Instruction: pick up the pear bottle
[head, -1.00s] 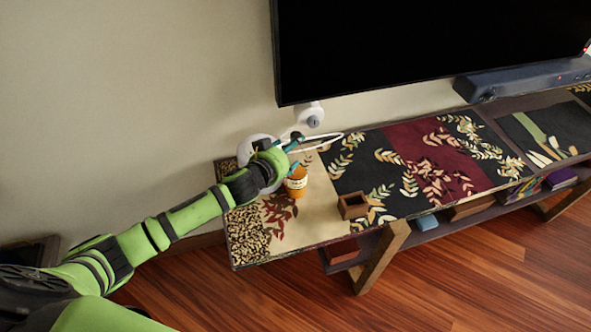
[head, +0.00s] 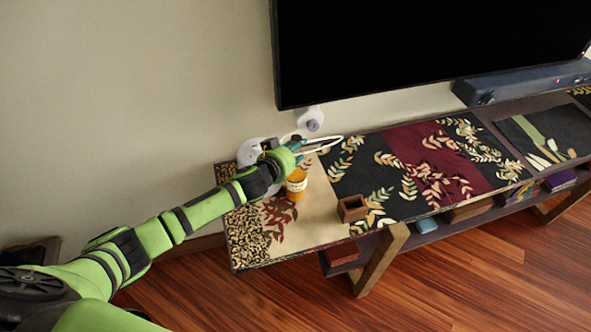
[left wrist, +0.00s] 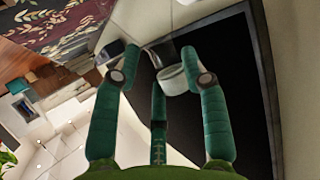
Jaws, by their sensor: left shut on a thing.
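My left gripper (head: 299,149) is over the left end of the long console, just behind an orange container with a pale band (head: 297,186), which stands upright. In the left wrist view, my left gripper (left wrist: 160,62) has its teal fingers around a pale round thing with a darker grey part (left wrist: 173,79). I take this to be the pear bottle, but no label is readable. It is against the right finger, and the gripper is shut on it. My right gripper is not in view.
A small brown open box (head: 352,208) sits nearer the console's front edge.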

